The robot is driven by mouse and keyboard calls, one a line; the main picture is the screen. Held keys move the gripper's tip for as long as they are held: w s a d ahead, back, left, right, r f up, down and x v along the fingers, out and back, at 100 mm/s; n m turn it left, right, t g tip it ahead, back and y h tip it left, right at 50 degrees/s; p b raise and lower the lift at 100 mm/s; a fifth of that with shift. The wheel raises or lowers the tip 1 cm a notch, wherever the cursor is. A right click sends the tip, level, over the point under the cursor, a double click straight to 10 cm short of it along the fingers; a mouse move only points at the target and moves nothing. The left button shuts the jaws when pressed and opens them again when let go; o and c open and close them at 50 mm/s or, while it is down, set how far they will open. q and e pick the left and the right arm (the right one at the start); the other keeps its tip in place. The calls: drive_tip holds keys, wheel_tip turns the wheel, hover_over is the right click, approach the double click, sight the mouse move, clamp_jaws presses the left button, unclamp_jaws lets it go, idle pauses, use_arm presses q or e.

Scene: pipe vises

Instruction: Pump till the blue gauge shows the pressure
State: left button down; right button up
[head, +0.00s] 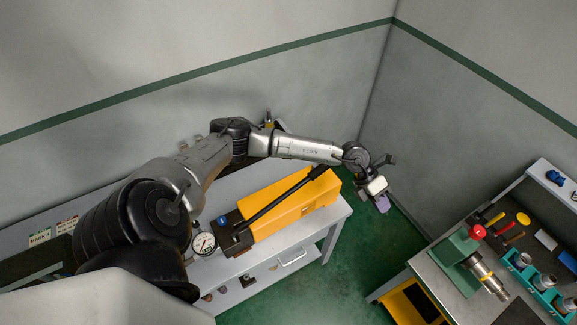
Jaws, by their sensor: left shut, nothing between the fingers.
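A yellow hand pump (297,208) lies on the grey bench, with a black block at its left end. Its long black lever (280,196) slants up to the right along the body. A round gauge (204,244) with a white face and dark rim is at the pump's left end; its reading is too small to make out, and no blue shows on it. A small blue spot (222,221) is on the black block. My left gripper (383,204) is shut and empty, past the bench's right end, right of the lever's tip and apart from it. My right gripper is not in view.
The grey bench (338,212) stands along the wall, with a lower shelf holding small parts. Green floor (370,250) is clear between the benches.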

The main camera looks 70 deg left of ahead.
use_arm(q)
drive_tip(key=s+a+r+g+y, duration=0.1)
drive_tip(key=a+g+y, duration=0.15)
drive_tip(key=a, duration=0.55)
drive_tip(key=s+a+r+n+g+y, duration=0.1)
drive_tip(key=s+a+y, duration=0.15)
drive_tip(key=a, duration=0.55)
drive_tip(key=s+a+r+g+y, duration=0.1)
drive_tip(key=a+y, duration=0.2)
drive_tip(key=a, duration=0.5)
drive_tip(key=shift+w+f+b, duration=0.15)
drive_tip(key=shift+f+b, duration=1.95)
drive_tip(key=shift+f, duration=0.85)
drive_tip(key=shift+f+b, duration=0.4)
drive_tip(key=shift+f, duration=0.25)
drive_tip(key=shift+f, duration=0.1)
drive_tip(key=shift+r, duration=0.25)
